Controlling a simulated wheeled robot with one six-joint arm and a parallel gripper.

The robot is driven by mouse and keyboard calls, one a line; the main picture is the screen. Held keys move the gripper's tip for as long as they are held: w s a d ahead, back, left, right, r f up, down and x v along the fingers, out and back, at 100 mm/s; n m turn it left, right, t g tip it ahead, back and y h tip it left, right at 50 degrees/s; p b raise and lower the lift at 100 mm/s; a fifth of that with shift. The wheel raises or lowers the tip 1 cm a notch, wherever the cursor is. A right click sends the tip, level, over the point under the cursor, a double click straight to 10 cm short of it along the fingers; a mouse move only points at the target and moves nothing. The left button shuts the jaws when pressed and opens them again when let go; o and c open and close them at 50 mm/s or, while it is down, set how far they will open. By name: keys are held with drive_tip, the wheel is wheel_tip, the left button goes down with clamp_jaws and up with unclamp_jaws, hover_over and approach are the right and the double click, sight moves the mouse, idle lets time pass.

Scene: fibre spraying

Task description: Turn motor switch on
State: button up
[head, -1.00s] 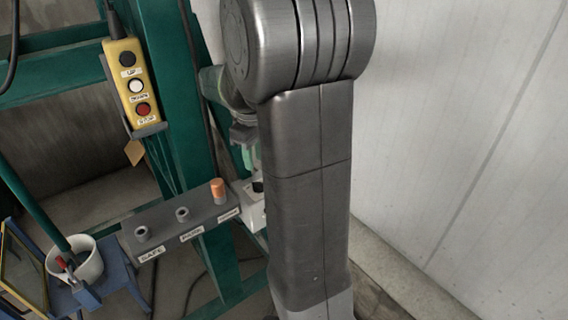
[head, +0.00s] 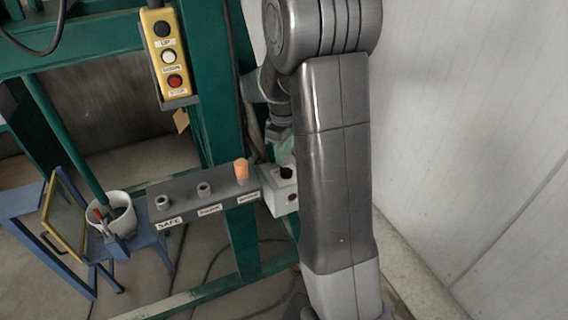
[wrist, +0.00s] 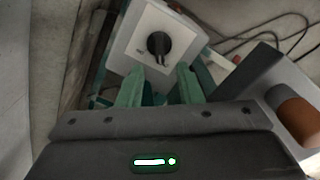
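The motor switch looks to be the white box with a black rotary knob. In the head view the box (head: 280,203) is partly hidden behind my arm, with its knob (head: 286,173) on top. In the wrist view the white box (wrist: 136,56) is at the top centre, with its black knob (wrist: 158,45) facing the camera. Small marks beside the knob are too small to read. My gripper (wrist: 160,82) has two green fingers, apart with nothing between them. They point toward the knob, just short of it in the picture. In the head view the fingers are mostly hidden.
A grey holder (head: 205,201) with labelled sockets and an orange-topped peg (head: 242,169) stands beside the box; the orange part (wrist: 300,122) is close right in the wrist view. A yellow button pendant (head: 166,55) hangs on the green frame. A white bucket (head: 112,213) stands left.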

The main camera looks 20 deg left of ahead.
sight(284, 167)
wheel_tip(284, 167, down, 5)
drive_tip(key=shift+r, duration=0.1)
idle(0.3)
clamp_jaws()
